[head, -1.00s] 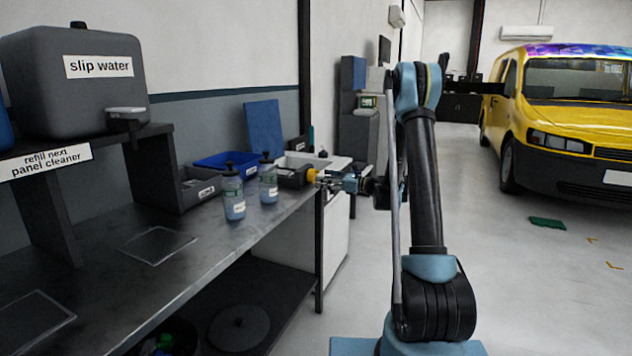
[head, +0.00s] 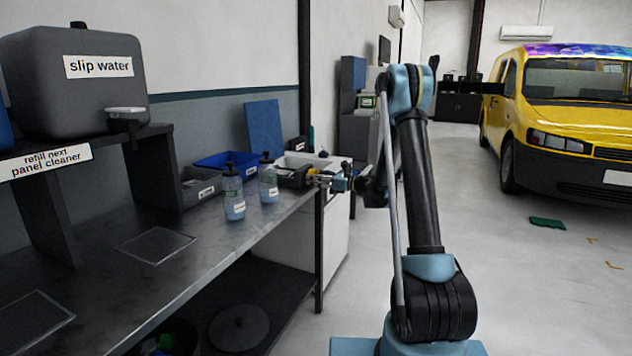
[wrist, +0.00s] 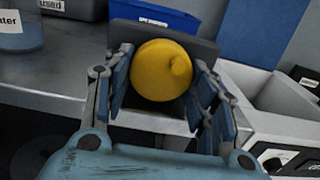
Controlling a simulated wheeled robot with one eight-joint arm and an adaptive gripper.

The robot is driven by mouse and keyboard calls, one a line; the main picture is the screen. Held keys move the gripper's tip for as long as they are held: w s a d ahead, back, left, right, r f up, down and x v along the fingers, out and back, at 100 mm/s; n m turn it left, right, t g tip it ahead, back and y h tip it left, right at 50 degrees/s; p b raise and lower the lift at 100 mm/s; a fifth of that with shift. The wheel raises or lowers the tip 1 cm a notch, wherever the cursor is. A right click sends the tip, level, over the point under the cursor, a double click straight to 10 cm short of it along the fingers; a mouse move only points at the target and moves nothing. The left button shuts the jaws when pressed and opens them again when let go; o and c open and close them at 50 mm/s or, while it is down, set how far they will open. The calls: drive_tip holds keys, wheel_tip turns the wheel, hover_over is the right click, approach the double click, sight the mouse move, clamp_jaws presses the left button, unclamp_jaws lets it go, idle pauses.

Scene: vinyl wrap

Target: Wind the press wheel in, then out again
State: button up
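My gripper (wrist: 163,62) is open, with one finger on each side of the wheel. I cannot tell whether either finger touches it. In the head view my gripper (head: 323,181) is at the far end of the bench, in front of the dark press (head: 292,177), and hides most of the wheel.
The grey bench (head: 205,248) runs along the left. Two spray bottles (head: 234,197) (head: 268,183) stand near the press. A blue bin (head: 222,160) and a grey bin (head: 198,186) sit behind them. A yellow van (head: 570,115) stands at right. The floor between is largely clear.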

drive_tip(key=shift+w+n, duration=0.1)
drive_tip(key=shift+n, duration=0.7)
drive_tip(key=o, duration=1)
drive_tip(key=shift+o, duration=0.2)
drive_tip(key=shift+d, duration=0.15)
drive_tip(key=v, duration=1.2)
